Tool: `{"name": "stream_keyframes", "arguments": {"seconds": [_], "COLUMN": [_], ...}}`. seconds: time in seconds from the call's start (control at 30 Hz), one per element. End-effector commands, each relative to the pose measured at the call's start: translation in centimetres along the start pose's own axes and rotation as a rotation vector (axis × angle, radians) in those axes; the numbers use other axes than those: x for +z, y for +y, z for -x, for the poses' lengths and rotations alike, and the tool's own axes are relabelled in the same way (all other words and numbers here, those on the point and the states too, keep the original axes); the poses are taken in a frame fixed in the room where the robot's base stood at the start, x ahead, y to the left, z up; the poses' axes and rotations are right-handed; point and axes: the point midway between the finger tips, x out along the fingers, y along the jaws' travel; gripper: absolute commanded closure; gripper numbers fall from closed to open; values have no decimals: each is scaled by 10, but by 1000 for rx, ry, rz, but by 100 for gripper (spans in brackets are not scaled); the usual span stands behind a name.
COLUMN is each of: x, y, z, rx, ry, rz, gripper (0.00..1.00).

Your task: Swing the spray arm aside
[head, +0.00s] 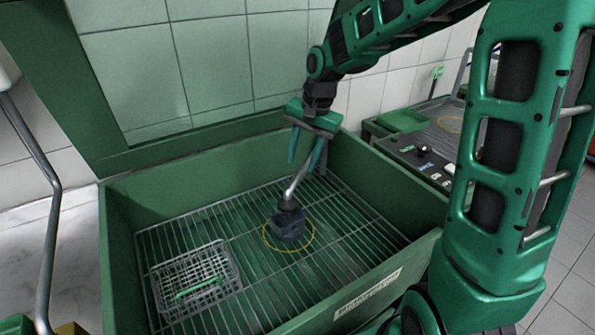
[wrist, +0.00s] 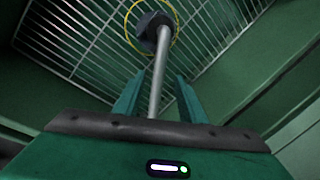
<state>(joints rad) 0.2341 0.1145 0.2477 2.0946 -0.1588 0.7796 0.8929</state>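A green wash basin (head: 165,199) has a wire rack in its floor. A grey metal rod (head: 297,184) with a dark block (head: 289,222) at its lower end slants up from the rack, inside a yellow ring (head: 311,239); I cannot tell for sure that it is the spray arm. My gripper (head: 306,160) is above it, pointing down. In the wrist view the rod (wrist: 158,85) runs between the fingers of my gripper (wrist: 161,82), with gaps to either side. The fingers are apart. The rod's upper end is hidden by the gripper.
A wire basket (head: 195,279) with a green handle lies on the rack at front left. A raised green lid frame (head: 70,80) stands behind the basin. A green tray (head: 402,121) and a dark bench (head: 440,140) are at right. A bent grey tube (head: 52,210) stands at left.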

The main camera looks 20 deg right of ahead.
Motion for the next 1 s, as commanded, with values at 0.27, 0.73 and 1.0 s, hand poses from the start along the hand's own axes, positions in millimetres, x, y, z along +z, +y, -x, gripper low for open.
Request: {"name": "stream_keyframes", "arguments": {"seconds": [0.27,0.73,1.0], "x": [0,-1,2], "y": [1,1,-2], "z": [-39,-49,-49], "rx": [1,0,0], "ry": [-1,1,1], "rz": [-1,-1,1], "gripper": [63,68,100]}}
